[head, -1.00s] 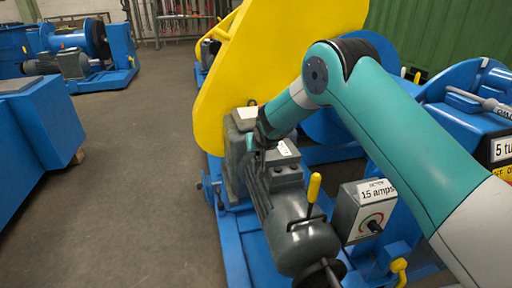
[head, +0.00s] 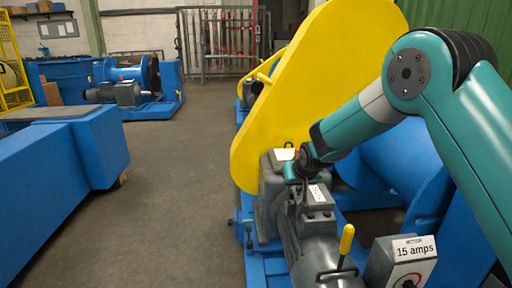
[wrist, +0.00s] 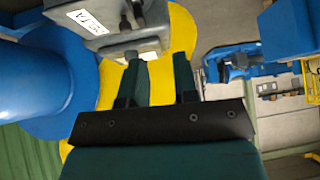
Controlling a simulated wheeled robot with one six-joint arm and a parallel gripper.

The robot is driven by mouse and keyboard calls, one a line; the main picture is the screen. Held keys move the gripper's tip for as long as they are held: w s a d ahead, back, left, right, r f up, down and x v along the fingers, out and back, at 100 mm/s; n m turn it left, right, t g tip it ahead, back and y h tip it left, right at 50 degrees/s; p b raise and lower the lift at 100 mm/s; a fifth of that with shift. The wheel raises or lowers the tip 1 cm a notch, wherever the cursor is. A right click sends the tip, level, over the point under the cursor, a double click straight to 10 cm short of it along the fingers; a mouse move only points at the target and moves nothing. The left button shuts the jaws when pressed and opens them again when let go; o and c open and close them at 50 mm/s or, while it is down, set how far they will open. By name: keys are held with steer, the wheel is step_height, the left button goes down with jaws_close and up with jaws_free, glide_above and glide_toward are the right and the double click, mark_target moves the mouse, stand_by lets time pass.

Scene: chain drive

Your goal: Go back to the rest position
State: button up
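My gripper (head: 298,172) hangs at the end of my teal arm, over or beside the grey motor and gearbox unit (head: 318,198) in the head view. In the wrist view my gripper's two dark green fingers (wrist: 158,62) stand apart with nothing held between them. A grey box with a white label (wrist: 110,24) lies just beyond the fingertips there. I cannot tell whether the fingers touch it.
A large yellow guard (head: 318,85) stands close behind my gripper. A yellow-handled lever (head: 346,240) and a "15 amps" motor box (head: 402,262) are in front. Blue machinery (head: 405,165) is to the right. The grey floor (head: 185,190) at left is clear beside a blue block (head: 95,150).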

steer(key=s+a+r+n+g+y, duration=0.1)
steer(key=s+r+n+g, duration=0.1)
steer(key=s+r, duration=0.65)
steer(key=s+a+r+n+g+y, duration=0.1)
steer(key=s+a+r+g, duration=0.15)
steer(key=s, duration=1.05)
steer(key=s+d+r+n+g+y, duration=0.1)
steer(key=s+r+n+g, duration=0.1)
steer(key=s, duration=0.8)
steer(key=s+d+r+n+g, duration=0.1)
steer(key=s, duration=0.9)
step_height(320, 180, up, 22)
steer(key=p, duration=2.1)
steer(key=shift+s+a+f, duration=0.15)
steer(key=shift+s+f, duration=0.1)
steer(key=shift+s, duration=0.05)
